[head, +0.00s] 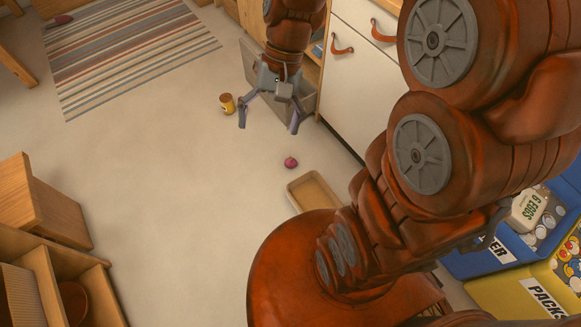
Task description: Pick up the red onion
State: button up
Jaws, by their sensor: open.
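The red onion (291,162) is a small, round, purple-red thing lying on the pale floor in the middle of the head view. My gripper (269,122) is open and empty, its two fingers spread wide and pointing downward in the picture. In the picture the onion is just below the gripper, nearer the right fingertip. The gripper is apart from the onion; its height above the floor is hard to tell.
A shallow tan tray (318,193) lies just below and right of the onion. White cabinet fronts with leather pulls (342,48) line the right. A striped rug (130,55) lies upper left; the floor at left centre is clear.

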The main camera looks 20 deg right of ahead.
jog(key=w+f+m+y+b, duration=0.5)
jog(key=w+f+b, duration=0.5)
jog(key=w+f, duration=0.65)
jog(key=m+t+y+b, duration=0.3)
jog(key=m+t+b, duration=0.95)
jog(key=b, duration=1.15)
send_over(295, 162)
jog(key=s+d, duration=0.2)
jog(key=d, duration=0.2)
notch_tip(295, 162, down, 59)
jog(key=m+g, duration=0.3)
jog(key=shift+n+h, duration=0.25)
jog(key=shift+h, duration=0.05)
notch_tip(295, 162, down, 8)
jog(key=b, duration=0.3)
jog(key=shift+d+r, duration=0.1)
jog(key=shift+a+f, duration=0.2)
jog(key=shift+f, duration=0.05)
jog(key=shift+w+a, duration=0.3)
jog(key=shift+a, duration=0.1)
jog(key=b+x, duration=0.1)
jog(key=x, duration=0.4)
jog(key=shift+a+f+b, duration=0.1)
jog(key=shift+b, duration=0.25)
jog(key=shift+w+a+f, duration=0.1)
jog(key=shift+w+a, duration=0.2)
jog(key=shift+a, duration=0.05)
